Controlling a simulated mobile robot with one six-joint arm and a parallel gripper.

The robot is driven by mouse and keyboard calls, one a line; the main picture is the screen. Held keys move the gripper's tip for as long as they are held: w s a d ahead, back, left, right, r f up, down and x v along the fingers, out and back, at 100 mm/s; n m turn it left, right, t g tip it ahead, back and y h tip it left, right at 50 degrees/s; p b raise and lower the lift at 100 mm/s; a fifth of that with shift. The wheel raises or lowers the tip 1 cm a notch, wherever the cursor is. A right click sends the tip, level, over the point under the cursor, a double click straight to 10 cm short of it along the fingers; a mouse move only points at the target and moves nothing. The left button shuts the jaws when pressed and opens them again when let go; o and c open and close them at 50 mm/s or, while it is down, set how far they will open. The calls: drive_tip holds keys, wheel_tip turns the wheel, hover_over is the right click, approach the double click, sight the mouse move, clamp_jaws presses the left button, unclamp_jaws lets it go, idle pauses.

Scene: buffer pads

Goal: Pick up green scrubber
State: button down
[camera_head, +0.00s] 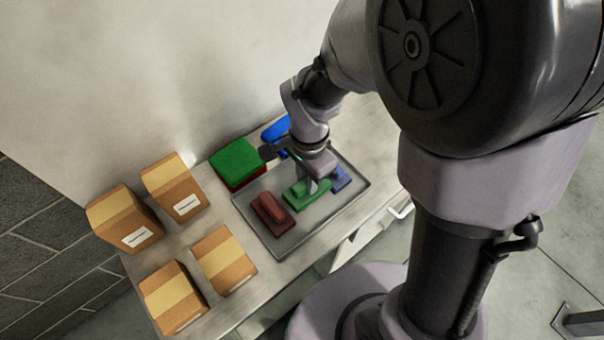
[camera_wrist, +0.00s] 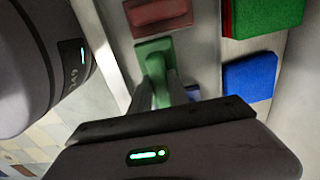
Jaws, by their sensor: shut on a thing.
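The green scrubber (camera_head: 299,197) is a flat green block with a raised grip, in the grey tray (camera_head: 262,234) between a red scrubber and a blue scrubber. My gripper (camera_head: 312,187) is above it, with its fingers shut on the raised grip. In the wrist view the green scrubber (camera_wrist: 155,52) lies under my gripper (camera_wrist: 162,92), whose fingers hide part of it. I cannot tell whether the scrubber is lifted off the tray.
The red scrubber (camera_head: 272,213) and blue scrubber (camera_head: 341,179) flank it in the tray. Green pads (camera_head: 234,158) and blue pads (camera_head: 275,130) lie behind the tray. Several cardboard boxes (camera_head: 172,187) stand on the left. A wall rises behind the table.

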drive_tip(key=s+d, duration=0.1)
drive_tip(key=s, duration=0.1)
drive_tip(key=s+d, duration=0.2)
drive_tip(key=s+d+r+p, duration=0.1)
drive_tip(key=s, duration=0.1)
drive_tip(key=shift+s+d, duration=0.2)
drive_tip(key=shift+d, duration=0.15)
drive_tip(key=s+d+b, duration=0.3)
drive_tip(key=s+b, duration=0.2)
drive_tip(key=b, duration=0.2)
drive_tip(key=shift+d+r, duration=0.15)
drive_tip(key=shift+d, duration=0.1)
drive_tip(key=c, duration=1.8)
unclamp_jaws()
clamp_jaws()
